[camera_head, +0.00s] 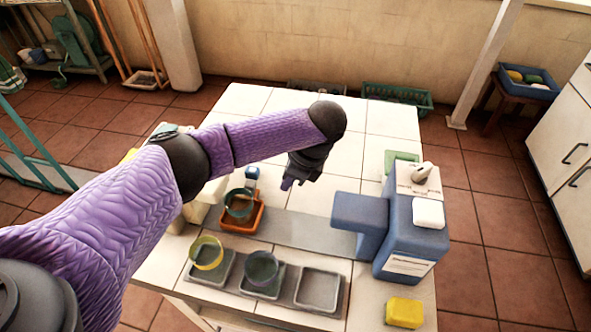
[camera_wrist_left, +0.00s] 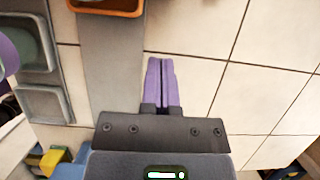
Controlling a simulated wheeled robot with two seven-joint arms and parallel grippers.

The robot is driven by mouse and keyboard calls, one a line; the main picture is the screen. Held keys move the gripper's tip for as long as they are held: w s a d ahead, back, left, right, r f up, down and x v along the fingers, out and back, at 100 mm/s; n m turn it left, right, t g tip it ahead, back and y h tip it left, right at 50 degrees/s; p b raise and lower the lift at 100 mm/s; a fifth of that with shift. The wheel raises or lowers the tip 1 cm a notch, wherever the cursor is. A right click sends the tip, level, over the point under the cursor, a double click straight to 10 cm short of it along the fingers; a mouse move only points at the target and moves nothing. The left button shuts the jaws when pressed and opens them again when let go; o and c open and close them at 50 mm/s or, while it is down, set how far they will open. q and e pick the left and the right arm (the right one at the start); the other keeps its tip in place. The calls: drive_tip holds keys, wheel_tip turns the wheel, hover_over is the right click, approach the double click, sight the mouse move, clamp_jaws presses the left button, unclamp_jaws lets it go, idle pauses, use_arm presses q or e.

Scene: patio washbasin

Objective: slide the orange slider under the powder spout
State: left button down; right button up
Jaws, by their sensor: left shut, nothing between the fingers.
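The orange slider (camera_head: 241,229) sits at the left part of a flat grey track (camera_head: 310,233) and carries a teal-rimmed bowl (camera_head: 239,203). Its edge also shows at the top of the left wrist view (camera_wrist_left: 106,12). The blue dispenser (camera_head: 415,225) stands at the track's right end, with its block-like spout (camera_head: 360,211) jutting left over the track. My left gripper (camera_head: 289,184) is shut and empty, above the white tiles behind the track, between slider and spout. Its purple fingers (camera_wrist_left: 161,62) lie together beside the track in the wrist view. My right gripper is out of view.
In front of the track stand a yellow-rimmed bowl (camera_head: 207,252) and a dark bowl (camera_head: 261,267) on grey trays, beside an empty tray (camera_head: 318,289). A yellow block (camera_head: 404,312) lies near the dispenser. The tiles behind the track, around my gripper, are largely clear.

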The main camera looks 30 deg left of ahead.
sight(258, 195)
use_arm(q)
drive_tip(key=x, duration=0.2)
drive_tip(key=shift+f+b, duration=0.25)
drive_tip(key=shift+b, duration=0.1)
drive_tip(key=a, duration=0.2)
drive_tip(key=shift+s+a+r, duration=0.15)
drive_tip(key=shift+s+a, duration=0.15)
drive_tip(key=shift+a, duration=0.05)
drive_tip(key=shift+s+a, duration=0.2)
drive_tip(key=shift+a, duration=0.45)
drive_tip(key=shift+r, duration=0.1)
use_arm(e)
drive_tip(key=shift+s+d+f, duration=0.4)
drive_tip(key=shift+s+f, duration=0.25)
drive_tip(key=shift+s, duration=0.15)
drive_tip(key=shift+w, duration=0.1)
